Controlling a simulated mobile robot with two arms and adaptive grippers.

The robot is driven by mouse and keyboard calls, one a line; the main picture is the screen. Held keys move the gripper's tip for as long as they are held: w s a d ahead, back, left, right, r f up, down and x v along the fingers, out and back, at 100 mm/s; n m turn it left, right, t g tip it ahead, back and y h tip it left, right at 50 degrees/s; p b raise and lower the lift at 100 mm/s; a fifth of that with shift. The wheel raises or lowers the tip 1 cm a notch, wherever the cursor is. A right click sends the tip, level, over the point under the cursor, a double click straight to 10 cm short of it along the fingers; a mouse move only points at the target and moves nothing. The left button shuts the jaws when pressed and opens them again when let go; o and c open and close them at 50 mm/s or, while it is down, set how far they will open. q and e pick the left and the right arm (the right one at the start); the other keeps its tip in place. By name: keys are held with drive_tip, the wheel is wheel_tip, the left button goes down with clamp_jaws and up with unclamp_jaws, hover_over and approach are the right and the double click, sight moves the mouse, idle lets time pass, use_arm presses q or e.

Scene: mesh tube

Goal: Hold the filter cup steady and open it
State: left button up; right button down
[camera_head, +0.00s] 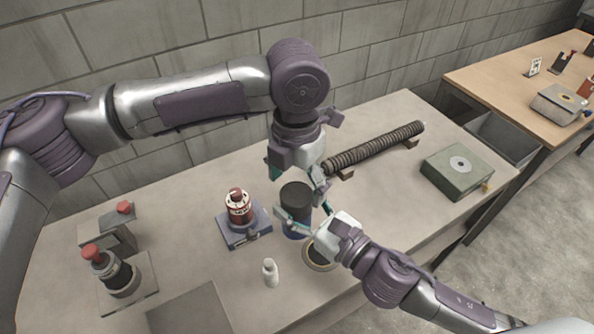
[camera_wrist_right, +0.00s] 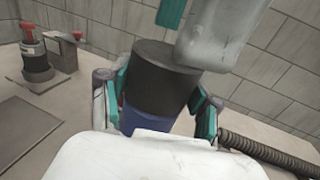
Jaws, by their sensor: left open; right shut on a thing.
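The filter cup, with a black lid (camera_head: 296,194) and a blue body (camera_head: 292,230), stands upright near the middle of the table. In the right wrist view its lid (camera_wrist_right: 165,75) and blue body (camera_wrist_right: 148,122) fill the centre. My right gripper (camera_head: 301,222) comes from the front right and is shut on the cup, one teal finger on each side. My left gripper (camera_head: 297,180) is open above and behind the cup, pointing down. One teal fingertip (camera_wrist_right: 171,12) shows above the lid. Whether the left fingers touch the lid cannot be told.
A red-and-white canister (camera_head: 238,208) on a blue stand is left of the cup. A small white bottle (camera_head: 270,272) is in front, a ring (camera_head: 322,254) beside my right gripper. A ribbed tube (camera_head: 375,148) lies behind; a green box (camera_head: 457,170) sits right.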

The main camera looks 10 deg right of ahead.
sight(297, 193)
use_arm(q)
drive_tip(key=shift+f, duration=2.15)
drive_tip(key=shift+c, duration=0.3)
drive_tip(key=c, duration=1.2)
drive_tip(key=shift+o, duration=0.2)
drive_tip(key=n, duration=0.3)
drive_tip(key=o, duration=1.3)
drive_tip(key=shift+r, duration=0.1)
drive_tip(key=shift+r, duration=2.25)
